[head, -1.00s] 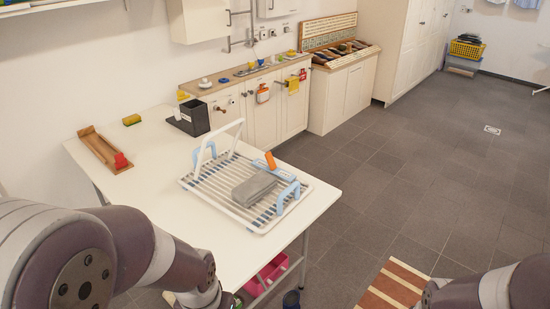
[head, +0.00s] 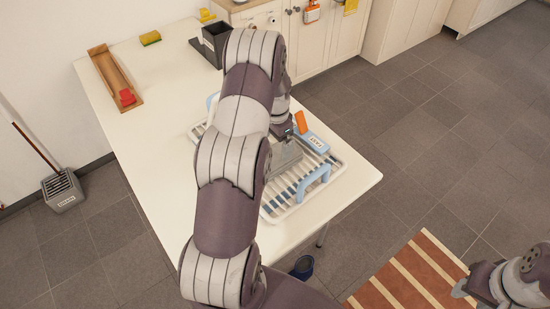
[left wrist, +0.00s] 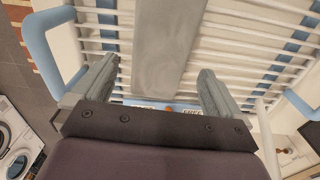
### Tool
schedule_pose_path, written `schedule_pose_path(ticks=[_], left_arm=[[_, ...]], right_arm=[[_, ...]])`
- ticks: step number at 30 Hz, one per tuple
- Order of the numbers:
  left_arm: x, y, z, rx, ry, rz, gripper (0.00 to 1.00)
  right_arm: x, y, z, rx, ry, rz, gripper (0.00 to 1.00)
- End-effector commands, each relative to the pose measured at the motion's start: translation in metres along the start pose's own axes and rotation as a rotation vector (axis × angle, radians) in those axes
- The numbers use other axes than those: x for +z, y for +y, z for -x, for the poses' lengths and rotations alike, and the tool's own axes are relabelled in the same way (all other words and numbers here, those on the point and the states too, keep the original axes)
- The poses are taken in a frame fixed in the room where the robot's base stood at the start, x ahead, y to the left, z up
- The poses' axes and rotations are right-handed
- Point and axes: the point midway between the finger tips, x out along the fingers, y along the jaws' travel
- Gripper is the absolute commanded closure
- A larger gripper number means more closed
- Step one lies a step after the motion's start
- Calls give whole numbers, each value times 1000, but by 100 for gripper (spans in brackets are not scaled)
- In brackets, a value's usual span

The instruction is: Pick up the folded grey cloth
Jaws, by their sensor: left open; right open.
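The folded grey cloth (head: 287,156) lies flat on the white and blue slatted rack (head: 335,168) on the table. My arm hides part of it in the head view. My left gripper (head: 284,138) is over the rack at the cloth. In the left wrist view the cloth (left wrist: 165,45) is a long grey slab lying between the lines of the two open fingers of my left gripper (left wrist: 158,68), with a gap on each side. It is not gripped. My right gripper (head: 461,288) is at the lower right, open, away from the table.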

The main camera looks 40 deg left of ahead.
Motion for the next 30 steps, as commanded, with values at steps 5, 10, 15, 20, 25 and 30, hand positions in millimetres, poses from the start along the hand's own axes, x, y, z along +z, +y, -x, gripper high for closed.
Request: schedule_pose_path(ticks=[5, 10, 15, 20, 25, 30], left_arm=[[0, 1, -21, 0, 0, 0, 0], [3, 4, -51, 1, -1, 0, 0], [2, 3, -70, -2, 2, 1, 0], [2, 3, -71, -2, 3, 1, 0], [2, 3, -70, -2, 2, 1, 41], [2, 3, -70, -3, 3, 1, 41]], right_arm=[[-1, 0, 6, 0, 0, 0, 57], [-3, 0, 19, 0, 1, 0, 57], [-3, 0, 19, 0, 0, 0, 57], [-2, 0, 18, 0, 0, 0, 57], [-2, 0, 18, 0, 0, 0, 57], [-3, 0, 19, 0, 0, 0, 57]])
